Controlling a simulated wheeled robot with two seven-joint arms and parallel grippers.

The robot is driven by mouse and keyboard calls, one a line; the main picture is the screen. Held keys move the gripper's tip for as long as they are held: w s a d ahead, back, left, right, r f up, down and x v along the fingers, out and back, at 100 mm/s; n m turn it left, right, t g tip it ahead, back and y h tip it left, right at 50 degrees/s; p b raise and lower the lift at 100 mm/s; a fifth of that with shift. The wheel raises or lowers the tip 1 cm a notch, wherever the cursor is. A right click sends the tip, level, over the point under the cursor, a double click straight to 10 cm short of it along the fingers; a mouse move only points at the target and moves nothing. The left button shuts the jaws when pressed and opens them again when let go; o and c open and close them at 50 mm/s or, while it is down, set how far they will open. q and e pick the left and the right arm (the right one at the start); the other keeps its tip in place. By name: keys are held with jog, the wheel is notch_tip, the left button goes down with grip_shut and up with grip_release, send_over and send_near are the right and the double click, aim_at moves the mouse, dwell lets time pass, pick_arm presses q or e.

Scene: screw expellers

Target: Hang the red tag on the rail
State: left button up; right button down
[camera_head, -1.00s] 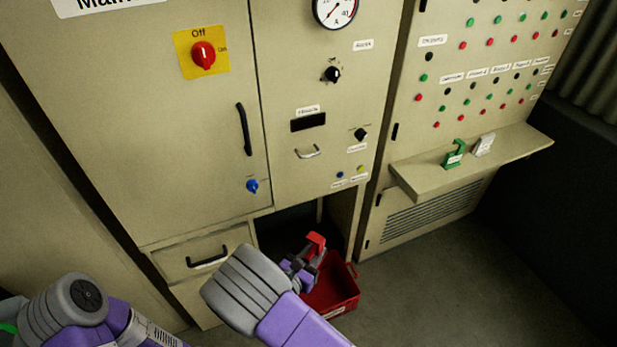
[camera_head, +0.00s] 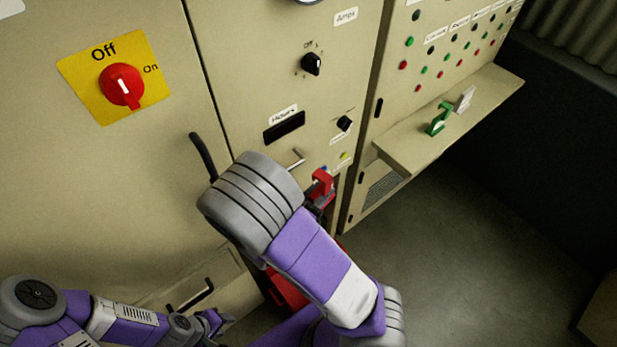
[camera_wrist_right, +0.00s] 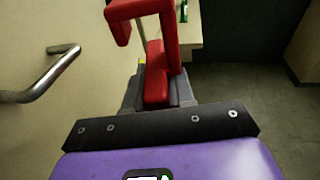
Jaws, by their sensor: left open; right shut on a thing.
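The red tag (camera_head: 322,182) is held in my right gripper (camera_head: 316,207). In the right wrist view the red tag (camera_wrist_right: 157,88) sits between the gripper's fingers (camera_wrist_right: 158,92), with its hooked top pointing up and to the left. A short silver bar (camera_head: 297,159), possibly the rail, sticks out from the cabinet face just left of the tag. It shows in the right wrist view as a bent metal bar (camera_wrist_right: 45,78), apart from the tag. My left gripper (camera_head: 216,322) is open and empty near the lower drawer.
A red crate (camera_head: 288,290) stands on the floor, partly behind my right arm. A ledge (camera_head: 425,146) at the right bears a green tag (camera_head: 438,119) and a white tag (camera_head: 465,99). A black door handle (camera_head: 203,157) and the drawer handle (camera_head: 196,295) stick out.

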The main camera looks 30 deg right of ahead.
jog(key=shift+w+a+r, duration=0.1)
jog(key=shift+w+a, duration=0.15)
jog(key=shift+w, duration=0.1)
pick_arm(q)
jog(key=shift+s+f+b, duration=0.25)
jog(key=shift+f+b, duration=0.7)
jog(key=shift+b, duration=0.05)
pick_arm(e)
jog(key=w+a+f, duration=0.1)
jog(key=w+a, duration=0.1)
jog(key=w, duration=0.5)
jog(key=shift+w+f, duration=0.15)
jog(key=shift+f, duration=0.2)
jog(key=c, duration=0.9)
grip_release()
jog(key=shift+a, duration=0.1)
pick_arm(q)
jog(key=shift+r+p, duration=0.35)
jog(key=shift+p, duration=0.05)
pick_arm(e)
jog(key=v, duration=0.7)
jog(key=shift+a, duration=0.2)
